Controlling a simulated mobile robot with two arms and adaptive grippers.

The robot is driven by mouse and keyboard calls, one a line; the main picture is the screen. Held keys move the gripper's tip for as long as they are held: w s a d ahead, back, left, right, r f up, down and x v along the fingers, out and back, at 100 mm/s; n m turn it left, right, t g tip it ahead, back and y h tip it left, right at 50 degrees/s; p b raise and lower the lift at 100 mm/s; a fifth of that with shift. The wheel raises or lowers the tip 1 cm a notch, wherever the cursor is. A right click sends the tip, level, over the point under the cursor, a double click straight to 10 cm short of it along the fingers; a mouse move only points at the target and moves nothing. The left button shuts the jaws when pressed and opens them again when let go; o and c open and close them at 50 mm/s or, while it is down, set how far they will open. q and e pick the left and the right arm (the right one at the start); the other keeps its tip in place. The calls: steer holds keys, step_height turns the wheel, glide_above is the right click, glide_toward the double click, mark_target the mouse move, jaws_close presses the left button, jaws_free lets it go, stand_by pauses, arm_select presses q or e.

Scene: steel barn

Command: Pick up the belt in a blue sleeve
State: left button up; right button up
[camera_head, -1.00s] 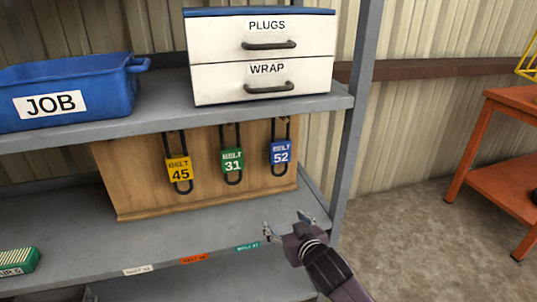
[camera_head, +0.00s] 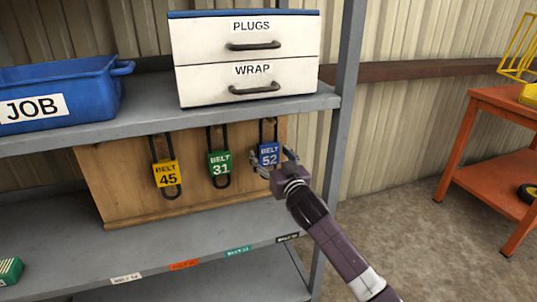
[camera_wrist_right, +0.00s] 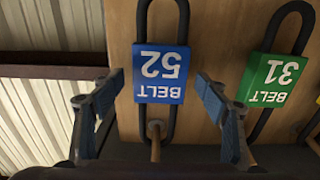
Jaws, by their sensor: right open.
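The belt in a blue sleeve (camera_head: 268,154), marked BELT 52, hangs as a black loop on the right of a wooden board (camera_head: 110,190) under the upper shelf. In the right wrist view the blue-sleeved belt (camera_wrist_right: 160,62) appears upside down, hanging from a peg. My right gripper (camera_head: 277,165) is open at the belt's lower part. In the wrist view its two fingers (camera_wrist_right: 158,84) stand on either side of the blue sleeve, with gaps to both sides. Part of the lower loop is hidden behind the gripper in the head view. My left gripper is not in view.
A green-sleeved belt 31 (camera_head: 220,164) hangs just left of it, and a yellow-sleeved belt 45 (camera_head: 166,174) farther left. The upper shelf (camera_head: 150,118) overhangs, carrying a drawer unit (camera_head: 215,72) and blue JOB bin (camera_head: 90,95). A grey post (camera_head: 338,140) stands right.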

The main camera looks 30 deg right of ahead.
steer(key=shift+w+d, duration=0.2)
steer(key=shift+w, duration=0.5)
steer(key=shift+c, duration=0.4)
steer(key=c, duration=1.2)
steer(key=shift+r, duration=0.1)
steer(key=shift+c, duration=0.2)
